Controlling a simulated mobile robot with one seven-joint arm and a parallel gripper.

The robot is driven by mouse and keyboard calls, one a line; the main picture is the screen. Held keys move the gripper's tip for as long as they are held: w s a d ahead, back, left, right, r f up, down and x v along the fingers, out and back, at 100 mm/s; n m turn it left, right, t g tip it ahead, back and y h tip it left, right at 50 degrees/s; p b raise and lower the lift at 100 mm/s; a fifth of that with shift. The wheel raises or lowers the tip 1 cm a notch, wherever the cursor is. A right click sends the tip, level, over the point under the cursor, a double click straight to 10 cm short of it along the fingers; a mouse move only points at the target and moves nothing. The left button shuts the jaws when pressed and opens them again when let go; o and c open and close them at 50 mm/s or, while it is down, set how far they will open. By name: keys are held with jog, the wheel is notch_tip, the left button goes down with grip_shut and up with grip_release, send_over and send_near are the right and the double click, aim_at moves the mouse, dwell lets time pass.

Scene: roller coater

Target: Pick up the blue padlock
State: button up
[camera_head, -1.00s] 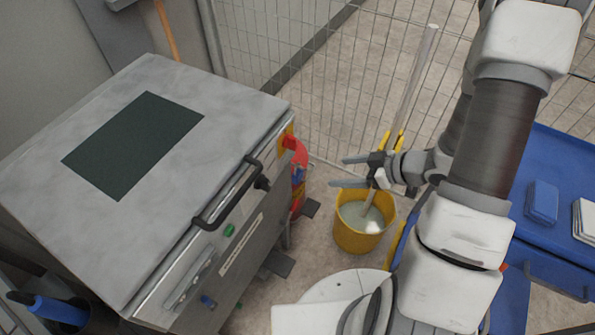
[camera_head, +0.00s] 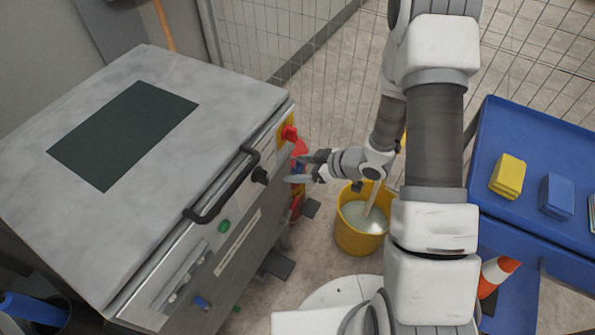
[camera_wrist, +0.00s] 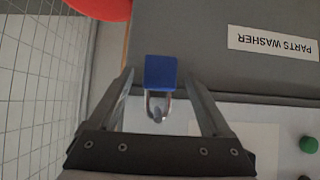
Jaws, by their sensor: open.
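The blue padlock (camera_wrist: 160,72) shows in the wrist view, its solid blue body facing away from my palm and its metal shackle nearer to it. A small grey part shows inside the shackle loop. My gripper (camera_wrist: 159,79) is open, with one finger on each side of the padlock and a visible gap on both sides. In the head view my gripper (camera_head: 295,168) is beside the right front of the grey machine, near its red knob. The padlock cannot be told clearly there.
The grey machine (camera_head: 215,95) has a black handle (camera_head: 222,190) along its front edge. A yellow bucket (camera_head: 358,238) stands on the floor below my arm. A blue cart (camera_head: 500,135) with yellow and blue blocks is at right. A wire fence stands behind.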

jog(key=shift+w+a+f, duration=0.2)
jog(key=shift+a+f, duration=0.05)
jog(key=shift+a, duration=0.05)
grip_shut()
dwell(0.3)
jog(key=shift+r, duration=0.1)
